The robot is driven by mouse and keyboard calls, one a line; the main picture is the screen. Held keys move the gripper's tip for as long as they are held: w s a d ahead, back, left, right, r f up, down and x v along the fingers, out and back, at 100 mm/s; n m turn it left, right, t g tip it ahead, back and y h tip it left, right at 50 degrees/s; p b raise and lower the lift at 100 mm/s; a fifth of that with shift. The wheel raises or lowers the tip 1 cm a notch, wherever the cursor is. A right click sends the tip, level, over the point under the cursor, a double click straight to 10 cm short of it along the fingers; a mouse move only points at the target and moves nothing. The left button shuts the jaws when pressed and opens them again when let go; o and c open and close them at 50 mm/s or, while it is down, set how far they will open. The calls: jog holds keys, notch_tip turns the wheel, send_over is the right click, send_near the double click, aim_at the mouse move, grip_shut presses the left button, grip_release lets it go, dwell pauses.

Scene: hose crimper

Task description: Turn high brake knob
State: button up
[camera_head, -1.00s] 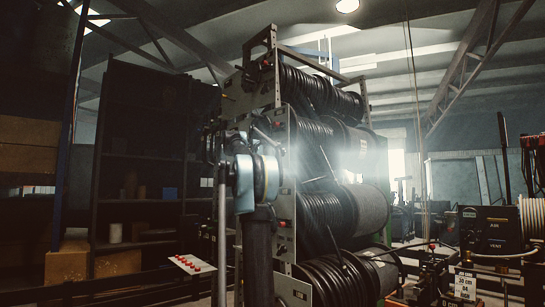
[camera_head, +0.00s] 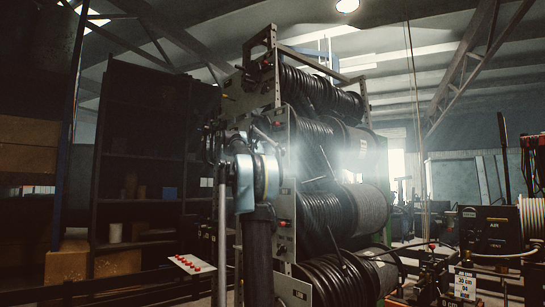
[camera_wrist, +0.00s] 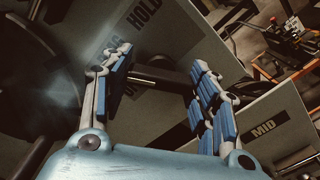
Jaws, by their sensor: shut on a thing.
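In the wrist view, my gripper (camera_wrist: 162,62) has its blue-padded fingers on both sides of a dark knob or handle (camera_wrist: 170,76), closed on it. A lower panel to the right carries a MID label (camera_wrist: 263,124). In the head view my arm stands in front of the reel rack, and the gripper's contact is hidden there. I cannot tell the knob's turn angle.
The tall rack holds several black hose reels (camera_head: 330,215), with red knobs along its side panel. Dark shelves (camera_head: 140,160) stand behind at left. A small plate with red buttons (camera_head: 192,264) is low at left. A control box (camera_head: 490,228) stands at the right.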

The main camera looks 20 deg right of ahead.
jog(key=shift+f, duration=0.1)
jog(key=o, duration=1.1)
jog(key=shift+w, duration=0.1)
jog(key=shift+c, duration=0.2)
jog(key=shift+a, duration=0.1)
jog(key=v, duration=1.1)
jog(key=shift+a, duration=0.4)
